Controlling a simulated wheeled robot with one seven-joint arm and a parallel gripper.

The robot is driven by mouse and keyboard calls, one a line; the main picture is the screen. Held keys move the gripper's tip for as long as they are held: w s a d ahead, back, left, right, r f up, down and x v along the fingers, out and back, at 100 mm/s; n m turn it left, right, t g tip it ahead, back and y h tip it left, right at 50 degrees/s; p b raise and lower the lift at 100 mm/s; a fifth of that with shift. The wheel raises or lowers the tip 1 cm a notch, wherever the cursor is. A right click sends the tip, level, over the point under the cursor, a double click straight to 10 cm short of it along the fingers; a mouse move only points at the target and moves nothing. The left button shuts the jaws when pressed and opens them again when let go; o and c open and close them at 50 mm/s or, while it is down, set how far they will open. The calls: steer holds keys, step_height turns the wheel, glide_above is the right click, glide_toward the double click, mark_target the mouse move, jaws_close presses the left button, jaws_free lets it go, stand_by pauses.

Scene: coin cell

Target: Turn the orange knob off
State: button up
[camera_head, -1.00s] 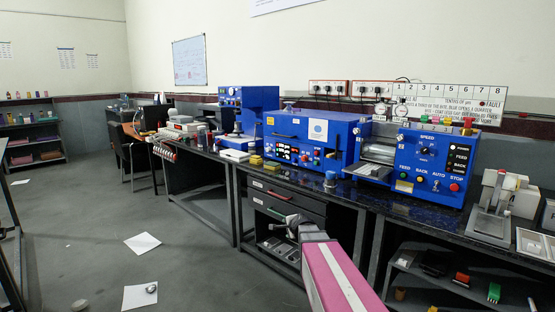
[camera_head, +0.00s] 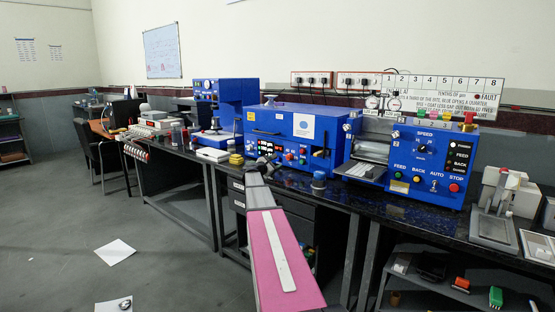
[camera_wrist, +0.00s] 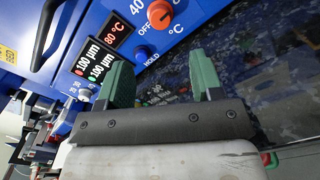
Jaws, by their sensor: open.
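The orange knob (camera_wrist: 160,14) is on the blue machine's front panel, at the top of the wrist view, with an OFF label below it. The knob's exact setting is too small to tell.
Lit displays (camera_wrist: 117,31) show beside the knob. The dark benchtop (camera_head: 345,196) runs below the machine. Another blue machine (camera_head: 430,165) is to the right.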

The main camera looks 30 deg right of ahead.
mark_target(288, 158)
steer(key=x, duration=0.9)
steer(key=shift+w+d, duration=0.3)
steer(key=shift+d, duration=0.45)
steer(key=c, duration=0.9)
